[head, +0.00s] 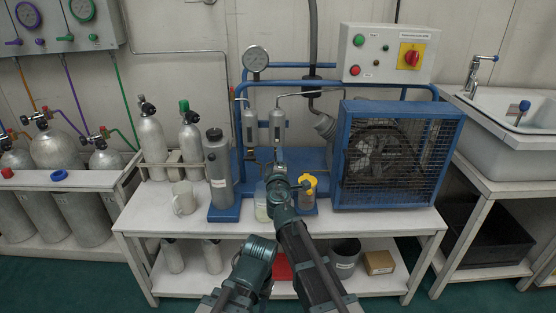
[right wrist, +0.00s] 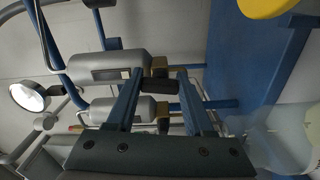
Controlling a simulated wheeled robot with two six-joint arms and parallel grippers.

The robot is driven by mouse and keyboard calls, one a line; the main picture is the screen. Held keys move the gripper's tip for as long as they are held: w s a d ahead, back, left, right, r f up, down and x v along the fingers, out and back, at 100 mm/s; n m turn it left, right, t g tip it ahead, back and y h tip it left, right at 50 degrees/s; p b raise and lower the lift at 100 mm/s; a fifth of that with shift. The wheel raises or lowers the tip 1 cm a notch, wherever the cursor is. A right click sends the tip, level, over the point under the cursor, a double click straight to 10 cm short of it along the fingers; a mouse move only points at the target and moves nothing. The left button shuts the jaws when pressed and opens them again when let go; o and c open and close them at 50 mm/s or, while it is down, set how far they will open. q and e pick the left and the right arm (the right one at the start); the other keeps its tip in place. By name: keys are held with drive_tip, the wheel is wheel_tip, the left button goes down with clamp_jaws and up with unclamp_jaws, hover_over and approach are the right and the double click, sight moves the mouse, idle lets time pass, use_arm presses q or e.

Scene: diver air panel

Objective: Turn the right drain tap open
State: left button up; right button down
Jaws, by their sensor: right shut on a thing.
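Two grey filter cylinders, a left one (head: 250,128) and a right one (head: 277,127), hang side by side on the blue frame. My right gripper (head: 277,158) is just under the right cylinder. In the right wrist view the right cylinder (right wrist: 95,67) is the upper one, with a brass fitting (right wrist: 160,67) at its lower end. The right drain tap's dark handle (right wrist: 162,87) is there between the fingers of my right gripper (right wrist: 158,85), which is shut on it. The left cylinder (right wrist: 117,110) lies below in that view.
A yellow-topped item (head: 308,184) stands close right of my right arm, and a clear container (head: 262,203) close left. The caged compressor (head: 390,150) fills the bench's right side. A tall grey cylinder (head: 217,172) and a mug (head: 184,198) stand left. The bench front right is clear.

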drive_tip(key=shift+c, duration=1.4)
unclamp_jaws()
